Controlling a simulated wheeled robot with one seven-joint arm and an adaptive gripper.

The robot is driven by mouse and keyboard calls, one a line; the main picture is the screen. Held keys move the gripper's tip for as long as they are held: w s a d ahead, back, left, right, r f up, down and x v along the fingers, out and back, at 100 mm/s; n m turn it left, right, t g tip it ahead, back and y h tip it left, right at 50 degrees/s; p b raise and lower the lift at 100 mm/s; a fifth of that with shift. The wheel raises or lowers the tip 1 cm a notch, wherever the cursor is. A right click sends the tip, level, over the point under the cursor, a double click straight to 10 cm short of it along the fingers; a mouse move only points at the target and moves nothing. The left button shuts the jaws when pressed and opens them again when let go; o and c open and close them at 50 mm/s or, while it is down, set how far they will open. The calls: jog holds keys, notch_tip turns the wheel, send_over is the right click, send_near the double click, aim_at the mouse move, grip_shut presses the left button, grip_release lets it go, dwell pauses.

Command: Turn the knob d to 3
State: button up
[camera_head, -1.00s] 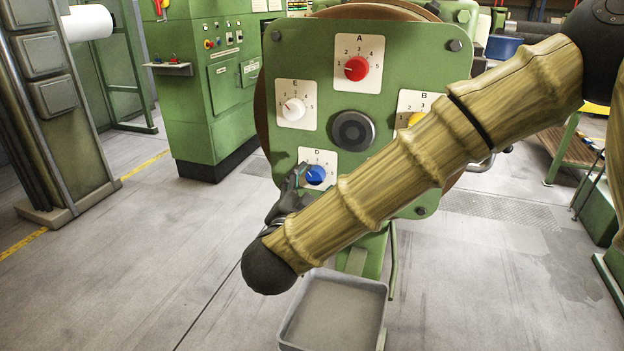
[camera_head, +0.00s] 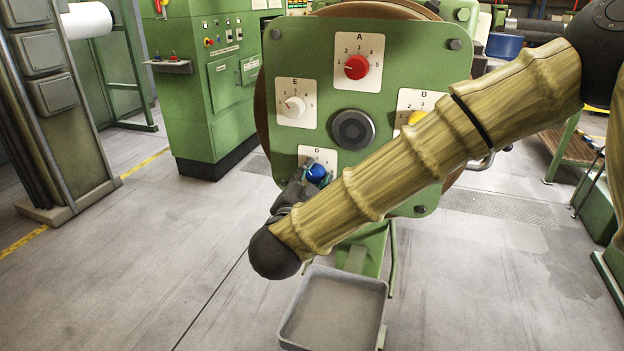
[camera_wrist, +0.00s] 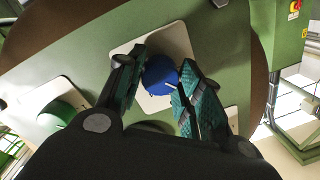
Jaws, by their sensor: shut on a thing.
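The blue knob D (camera_head: 317,173) sits on a white dial plate (camera_head: 331,158) at the lower left of the green panel (camera_head: 300,225). My gripper (camera_head: 315,168) reaches it from below left. In the wrist view the blue knob (camera_wrist: 161,76) lies between the two teal-padded fingers of my gripper (camera_wrist: 158,88), which are shut on it. My arm and fingers hide most of the D scale.
Red knob A (camera_head: 356,67), white knob E (camera_head: 294,107) and partly hidden yellow knob B (camera_head: 416,118) share the panel. A dark round hub (camera_head: 352,129) is at its middle. A grey bin (camera_head: 333,308) stands below. Open floor lies to the left.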

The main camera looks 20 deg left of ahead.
jog(key=shift+f, duration=0.1)
jog(key=m+b, duration=0.3)
jog(key=m, duration=0.1)
jog(key=shift+f, duration=0.1)
jog(key=shift+m+t+b, duration=0.3)
jog(key=shift+m+b, duration=1.15)
jog(key=shift+m, duration=0.55)
jog(key=o, duration=1)
jog(key=shift+o, duration=0.2)
jog(key=s, duration=1.2)
jog(key=shift+f, duration=0.15)
